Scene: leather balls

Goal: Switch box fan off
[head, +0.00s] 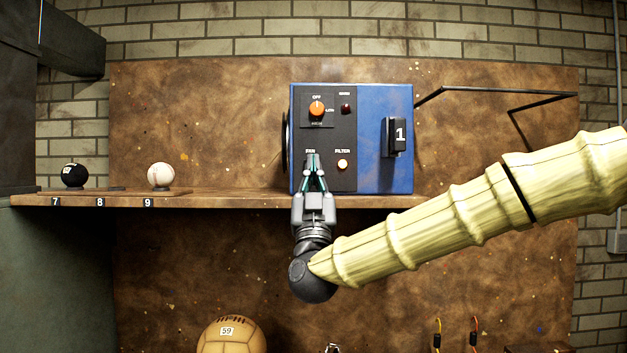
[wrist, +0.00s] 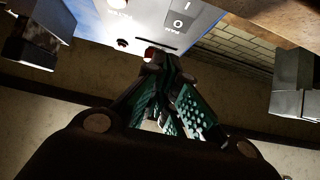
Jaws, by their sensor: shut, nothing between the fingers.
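The blue box (head: 372,172) stands on the wooden shelf with a black control panel (head: 330,132) on its front. The panel has an orange knob (head: 317,108) marked OFF, a dark red lamp (head: 346,108), a lit FILTER button (head: 342,164) and a FAN label. My gripper (head: 313,158) is shut and empty, pointing up at the panel just under the FAN label. It hides whatever control is there. In the wrist view the closed fingertips (wrist: 160,56) are near the box face, where a plate (wrist: 180,20) marked I and O shows. I cannot tell whether they touch.
A black part (head: 395,137) marked 1 sticks out on the box's right. A black ball (head: 74,175) and a white ball (head: 161,175) sit on the shelf (head: 230,200) at left. A tan ball (head: 232,336) is below. A black cable (head: 480,90) runs right.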

